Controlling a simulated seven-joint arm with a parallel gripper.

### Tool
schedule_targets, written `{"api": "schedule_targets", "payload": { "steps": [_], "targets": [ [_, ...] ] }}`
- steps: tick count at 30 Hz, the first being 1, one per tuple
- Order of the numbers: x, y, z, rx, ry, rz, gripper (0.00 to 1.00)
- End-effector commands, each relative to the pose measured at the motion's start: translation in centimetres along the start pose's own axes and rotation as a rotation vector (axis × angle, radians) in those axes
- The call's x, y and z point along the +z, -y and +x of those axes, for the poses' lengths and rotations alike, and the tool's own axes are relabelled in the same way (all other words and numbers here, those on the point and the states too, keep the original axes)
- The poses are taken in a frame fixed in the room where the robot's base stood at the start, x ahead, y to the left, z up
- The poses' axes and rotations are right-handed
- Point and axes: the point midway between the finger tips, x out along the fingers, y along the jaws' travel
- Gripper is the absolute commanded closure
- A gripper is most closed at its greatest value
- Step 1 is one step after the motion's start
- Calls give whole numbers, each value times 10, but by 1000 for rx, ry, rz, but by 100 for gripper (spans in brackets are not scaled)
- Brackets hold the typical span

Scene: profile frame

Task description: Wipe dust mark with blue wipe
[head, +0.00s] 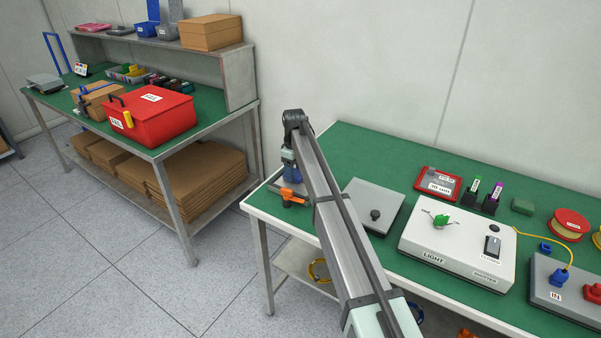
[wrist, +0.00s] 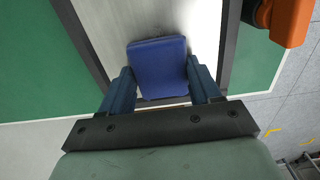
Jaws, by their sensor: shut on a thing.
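The blue wipe (wrist: 158,66) is a blue block-like pad in the wrist view, held between the two dark blue fingers of my gripper (wrist: 161,78). It is over a pale grey panel (wrist: 113,27) with dark side bars; I cannot tell whether it touches the panel. A faint greyish smudge shows on the panel just beyond the wipe, and I cannot tell if it is the dust mark or shadow. In the head view my gripper (head: 291,168) is at the left end of the near green bench, mostly hidden by my arm, and the wipe cannot be made out there.
An orange clamp (head: 293,197) stands close to my gripper; it also shows in the wrist view (wrist: 290,18). To the right on the green bench (head: 350,140) are a grey plate with a black knob (head: 374,214) and a white light box (head: 455,248). A second bench holds a red toolbox (head: 150,112).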

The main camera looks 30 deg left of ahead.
Motion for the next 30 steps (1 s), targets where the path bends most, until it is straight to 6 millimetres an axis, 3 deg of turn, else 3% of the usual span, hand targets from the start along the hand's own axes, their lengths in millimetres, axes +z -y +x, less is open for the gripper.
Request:
{"api": "schedule_targets", "payload": {
  "steps": [12, 15, 17, 30],
  "targets": [
    [42, 1, 1, -1, 2, 2, 71],
    [42, 0, -3, 0, 2, 0, 71],
    [42, 0, -21, 2, 0, 0, 71],
    [41, 0, -60, 0, 1, 0, 71]
  ]
}}
